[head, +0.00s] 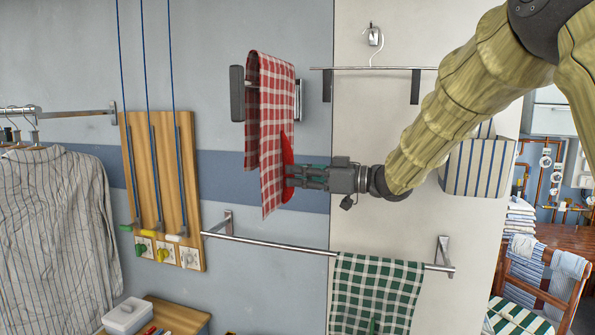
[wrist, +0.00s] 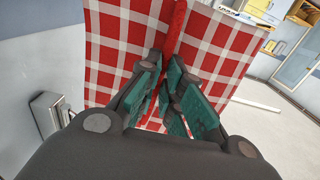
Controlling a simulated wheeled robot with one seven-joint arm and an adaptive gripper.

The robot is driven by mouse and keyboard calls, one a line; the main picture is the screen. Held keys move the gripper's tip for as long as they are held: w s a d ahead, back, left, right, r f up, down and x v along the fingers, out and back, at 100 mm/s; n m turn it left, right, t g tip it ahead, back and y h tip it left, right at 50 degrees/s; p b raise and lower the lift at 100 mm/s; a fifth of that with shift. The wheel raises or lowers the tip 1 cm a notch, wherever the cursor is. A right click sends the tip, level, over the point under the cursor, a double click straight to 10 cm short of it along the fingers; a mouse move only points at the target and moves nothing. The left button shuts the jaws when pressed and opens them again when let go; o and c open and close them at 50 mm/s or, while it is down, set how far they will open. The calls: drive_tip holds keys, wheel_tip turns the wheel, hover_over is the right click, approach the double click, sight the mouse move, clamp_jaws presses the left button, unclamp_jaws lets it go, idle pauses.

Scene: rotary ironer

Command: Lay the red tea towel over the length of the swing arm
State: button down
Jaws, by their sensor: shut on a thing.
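The red-and-white checked tea towel (head: 270,130) hangs upright in the head view, its top fold level with a dark wall-side bracket (head: 237,93). A metal end piece (head: 299,100) shows at its right edge. The towel hides what lies between, so I cannot tell whether it rests on a swing arm. My gripper (head: 290,176) reaches in from the right and is shut on a plain red raised strip (head: 287,152) of the towel. In the wrist view, the green-padded fingers (wrist: 163,98) close around this strip, with the checked cloth (wrist: 120,50) spread behind.
A wall rail (head: 270,245) below carries a green checked towel (head: 375,290). A wooden board with cords (head: 160,190) and a striped shirt (head: 55,220) are at left. A striped box (head: 478,165) is behind my arm.

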drive_tip(key=shift+f+b, duration=0.8)
drive_tip(key=shift+f, duration=1.75)
drive_tip(key=shift+f, duration=0.4)
drive_tip(key=c, duration=1.5)
unclamp_jaws()
